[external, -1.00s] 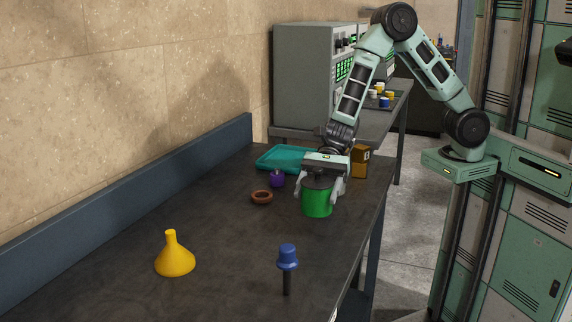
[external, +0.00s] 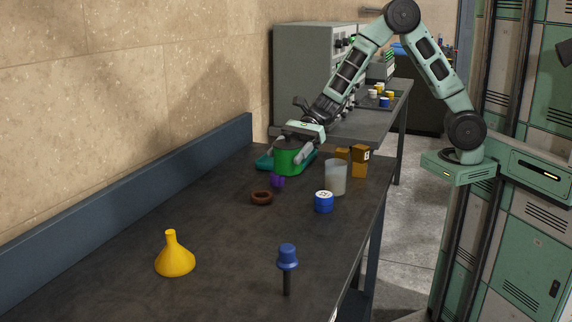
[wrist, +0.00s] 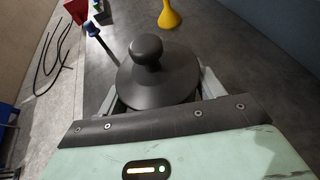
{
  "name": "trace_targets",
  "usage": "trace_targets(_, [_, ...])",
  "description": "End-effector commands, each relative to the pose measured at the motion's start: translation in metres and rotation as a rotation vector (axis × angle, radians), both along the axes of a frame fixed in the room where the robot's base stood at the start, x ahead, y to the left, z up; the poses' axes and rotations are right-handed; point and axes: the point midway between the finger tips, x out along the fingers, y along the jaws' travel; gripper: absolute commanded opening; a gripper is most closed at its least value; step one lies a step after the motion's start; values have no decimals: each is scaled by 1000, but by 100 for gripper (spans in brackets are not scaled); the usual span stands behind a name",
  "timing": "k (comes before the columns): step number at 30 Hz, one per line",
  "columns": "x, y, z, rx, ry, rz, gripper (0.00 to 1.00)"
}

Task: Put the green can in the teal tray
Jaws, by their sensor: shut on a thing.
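The green can (external: 288,160) has a dark lid with a round knob, and the lid (wrist: 158,78) fills the middle of the wrist view. My gripper (external: 296,150) is shut on the can, with a finger on either side of it. The teal tray (external: 264,162) lies at the far left of the dark table, near the blue back rail. In the external view the can is over the tray or just in front of it and hides most of it. I cannot tell whether the can touches the tray.
A purple object (external: 277,181) and a brown ring (external: 261,198) are close in front of the can. A clear cup (external: 335,177), a blue-and-white jar (external: 324,202) and brown boxes (external: 359,162) stand to the right.

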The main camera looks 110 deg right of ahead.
Motion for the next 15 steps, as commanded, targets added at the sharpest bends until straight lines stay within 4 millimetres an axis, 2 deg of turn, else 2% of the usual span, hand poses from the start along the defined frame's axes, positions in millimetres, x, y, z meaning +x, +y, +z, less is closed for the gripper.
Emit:
trace_targets(1, [-3,-28,0,-1,-3,-49,38])
trace_targets(6, [-24,-115,1,-1,-3,-199,38])
trace_targets(12, [-62,-204,3,-1,-1,-364,38])
trace_targets(15, [-81,-238,3,-3,-1,-428,38])
